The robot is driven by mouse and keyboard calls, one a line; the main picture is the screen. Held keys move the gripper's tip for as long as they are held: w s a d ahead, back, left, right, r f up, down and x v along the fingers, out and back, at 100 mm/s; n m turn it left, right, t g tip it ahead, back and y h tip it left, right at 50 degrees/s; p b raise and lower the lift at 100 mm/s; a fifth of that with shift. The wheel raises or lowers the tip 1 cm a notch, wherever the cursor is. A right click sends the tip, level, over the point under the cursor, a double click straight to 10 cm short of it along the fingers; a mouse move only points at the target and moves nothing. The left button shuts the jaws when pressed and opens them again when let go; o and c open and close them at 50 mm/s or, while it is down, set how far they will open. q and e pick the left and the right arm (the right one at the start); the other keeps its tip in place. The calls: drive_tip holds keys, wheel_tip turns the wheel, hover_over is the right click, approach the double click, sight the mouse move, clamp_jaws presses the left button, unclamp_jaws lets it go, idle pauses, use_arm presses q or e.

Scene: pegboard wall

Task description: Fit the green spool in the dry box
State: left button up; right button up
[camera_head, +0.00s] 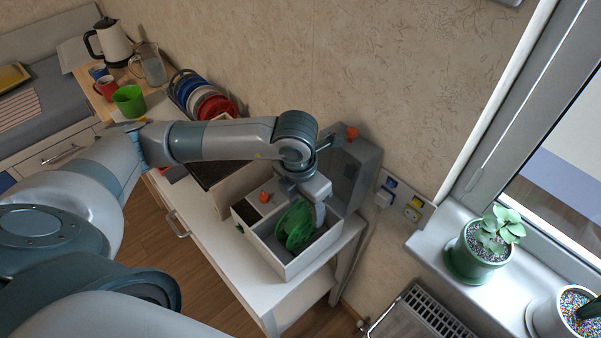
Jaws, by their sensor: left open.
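The green spool (294,226) stands on edge inside the white dry box (287,270), in its larger right compartment. The dry box sits open on the right end of the white cabinet top. My left gripper (309,212) reaches down into the box right at the spool. Its jaws are open, with a finger showing on the spool's right side; the other finger is largely hidden. Whether the jaws touch the spool cannot be told. The spool's lower edge is hidden by the box's front wall. My right gripper is not in view.
An orange knob (264,197) shows at the box's left compartment. A potted plant (478,252) is on the windowsill at right.

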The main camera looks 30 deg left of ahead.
sight(300, 218)
use_arm(q)
wheel_tip(300, 218, up, 15)
drive_tip(key=s+b, duration=0.1)
drive_tip(key=b, duration=0.2)
drive_tip(key=shift+s+a+r, duration=0.15)
drive_tip(key=shift+s+a, duration=0.15)
idle(0.4)
idle(0.4)
